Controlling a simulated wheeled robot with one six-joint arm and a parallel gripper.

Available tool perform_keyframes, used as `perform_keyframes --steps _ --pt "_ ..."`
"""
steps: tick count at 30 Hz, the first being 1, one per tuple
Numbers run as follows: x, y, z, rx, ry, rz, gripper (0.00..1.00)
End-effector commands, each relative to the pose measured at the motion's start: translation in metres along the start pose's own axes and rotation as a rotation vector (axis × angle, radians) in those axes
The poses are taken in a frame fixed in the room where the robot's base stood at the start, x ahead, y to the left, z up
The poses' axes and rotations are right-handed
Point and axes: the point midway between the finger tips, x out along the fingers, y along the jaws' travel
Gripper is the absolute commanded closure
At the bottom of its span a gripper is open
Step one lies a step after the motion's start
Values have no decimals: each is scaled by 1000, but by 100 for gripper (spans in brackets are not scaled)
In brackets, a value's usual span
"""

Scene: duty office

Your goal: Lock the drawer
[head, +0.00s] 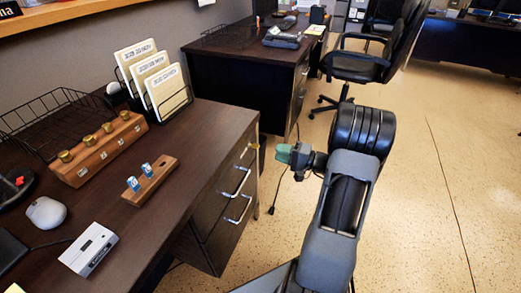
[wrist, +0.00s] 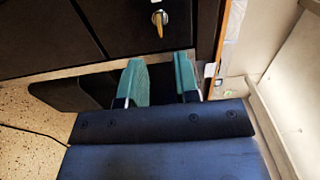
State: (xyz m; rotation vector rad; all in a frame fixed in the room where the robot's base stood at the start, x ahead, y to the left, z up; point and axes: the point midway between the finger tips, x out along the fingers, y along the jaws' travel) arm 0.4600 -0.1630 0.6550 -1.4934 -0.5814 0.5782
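The dark desk's drawer front (head: 239,165) shows in the head view, with silver handles one above another. A brass key (wrist: 158,22) sits in a round lock on the dark drawer front (wrist: 120,22) in the wrist view. A small yellowish spot at the top drawer's right end looks like the same key (head: 254,146). My gripper (head: 285,153) is beside the drawers, to the right of the key. In the wrist view my gripper (wrist: 158,62) has its two green fingers apart with nothing between them. The key lies beyond the fingertips, not touched. The drawers look closed.
An office chair (head: 365,65) stands behind. Floor on the right is clear.

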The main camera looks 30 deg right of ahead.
Motion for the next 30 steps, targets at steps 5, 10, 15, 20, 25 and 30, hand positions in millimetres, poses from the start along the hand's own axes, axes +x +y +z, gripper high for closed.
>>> perform_keyframes --steps 5,10,15,20,25,30 --pt "35 2 1 1 -5 0 71" --pt "59 1 1 1 -4 0 71" --pt "74 1 0 0 -2 1 71" --pt "79 0 1 1 -2 1 71" --pt "80 0 0 2 -1 1 71" --pt "80 0 0 2 -1 1 77"
